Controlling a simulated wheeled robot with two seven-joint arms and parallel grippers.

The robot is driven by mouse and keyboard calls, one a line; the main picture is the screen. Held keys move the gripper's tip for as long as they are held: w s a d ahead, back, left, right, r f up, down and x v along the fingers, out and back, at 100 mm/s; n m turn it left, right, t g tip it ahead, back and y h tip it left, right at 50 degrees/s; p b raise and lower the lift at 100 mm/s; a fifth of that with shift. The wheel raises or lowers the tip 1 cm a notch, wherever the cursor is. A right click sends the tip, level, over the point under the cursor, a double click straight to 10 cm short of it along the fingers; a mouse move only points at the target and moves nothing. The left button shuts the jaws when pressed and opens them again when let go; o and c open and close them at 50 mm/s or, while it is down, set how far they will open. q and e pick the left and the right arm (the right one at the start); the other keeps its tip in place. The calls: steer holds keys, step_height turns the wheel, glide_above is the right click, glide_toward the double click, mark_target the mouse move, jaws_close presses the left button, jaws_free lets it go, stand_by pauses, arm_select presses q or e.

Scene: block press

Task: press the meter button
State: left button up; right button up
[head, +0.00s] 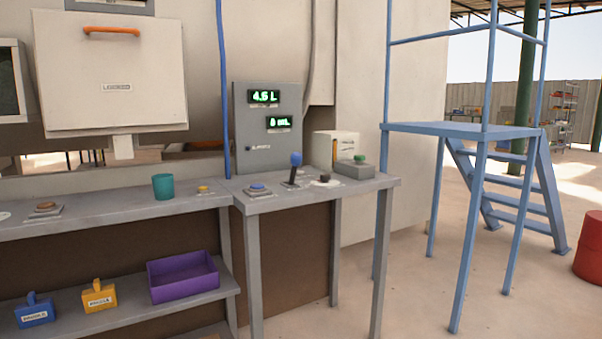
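A grey panel (266,150) with two green displays stands at the back of a small grey side table (330,189). The upper display (264,97) reads about 4.5 L. The lower display (279,122) seems to read 0 mL. On this table are a blue button (257,188) on a flat base, a blue-knobbed lever (295,161), a small dark knob (325,178) and a grey box with a green button (358,160). Labels there are too small to read, so I cannot tell which is the meter button. Neither gripper is in view.
A long grey bench (115,216) on the left holds a teal cup (163,187), a yellow button (203,189) and a brown button (46,206). A purple bin (184,277) sits on its lower shelf. A blue stepped platform (460,130) stands right; floor between is clear.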

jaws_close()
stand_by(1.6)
